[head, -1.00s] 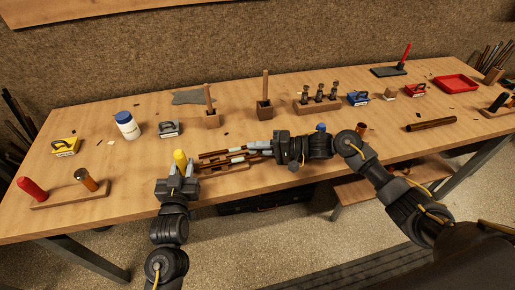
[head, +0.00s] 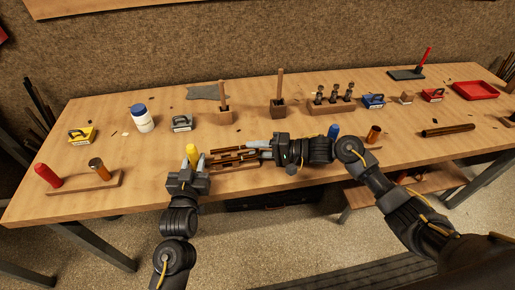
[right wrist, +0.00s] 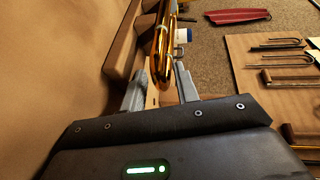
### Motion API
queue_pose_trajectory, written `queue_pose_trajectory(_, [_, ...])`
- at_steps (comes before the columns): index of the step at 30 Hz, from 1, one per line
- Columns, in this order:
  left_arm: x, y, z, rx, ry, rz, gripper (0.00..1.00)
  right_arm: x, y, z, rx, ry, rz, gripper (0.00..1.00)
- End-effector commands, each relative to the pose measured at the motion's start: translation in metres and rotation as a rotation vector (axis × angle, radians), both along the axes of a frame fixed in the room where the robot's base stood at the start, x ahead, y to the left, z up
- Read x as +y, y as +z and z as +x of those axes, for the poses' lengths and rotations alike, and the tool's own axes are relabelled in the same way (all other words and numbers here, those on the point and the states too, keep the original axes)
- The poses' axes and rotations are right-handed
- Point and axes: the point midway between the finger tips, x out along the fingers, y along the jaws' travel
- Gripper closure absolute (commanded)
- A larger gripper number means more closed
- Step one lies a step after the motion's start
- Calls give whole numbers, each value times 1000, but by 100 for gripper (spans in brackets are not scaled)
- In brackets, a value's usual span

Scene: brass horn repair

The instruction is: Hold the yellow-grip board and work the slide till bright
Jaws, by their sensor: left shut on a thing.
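The yellow grip (head: 192,153) stands upright between the fingers of my left gripper (head: 193,162), which is shut on it at the front of the table. Wooden board pieces with the slide's brass tubes (head: 233,158) lie just right of it. My right gripper (head: 260,149) points left over the right end of these tubes. In the right wrist view, the fingers of my right gripper (right wrist: 160,75) stand apart on either side of a shiny brass tube (right wrist: 164,45), with gaps showing. My wrists hide part of the board.
A wooden stand (head: 80,190) holds a red and a copper-coloured cylinder at the left. Behind are a yellow tool (head: 81,136), a white jar (head: 142,119), a grey tool (head: 182,123) and upright wooden handles (head: 279,90). A loose tube (head: 447,131) lies right.

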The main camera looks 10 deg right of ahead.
Motion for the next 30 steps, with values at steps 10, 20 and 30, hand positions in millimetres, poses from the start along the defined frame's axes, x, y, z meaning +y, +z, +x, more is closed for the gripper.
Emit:
queue_pose_trajectory(10, [1,1,0,-2,2,0,94,-13,1,-5,2,-2,-2,66])
queue_pose_trajectory(20, [0,1,0,-1,1,0,94,-74,14,-29,0,-1,-3,66])
queue_pose_trajectory(30, [0,0,0,0,-1,0,94,-109,22,-43,0,0,0,66])
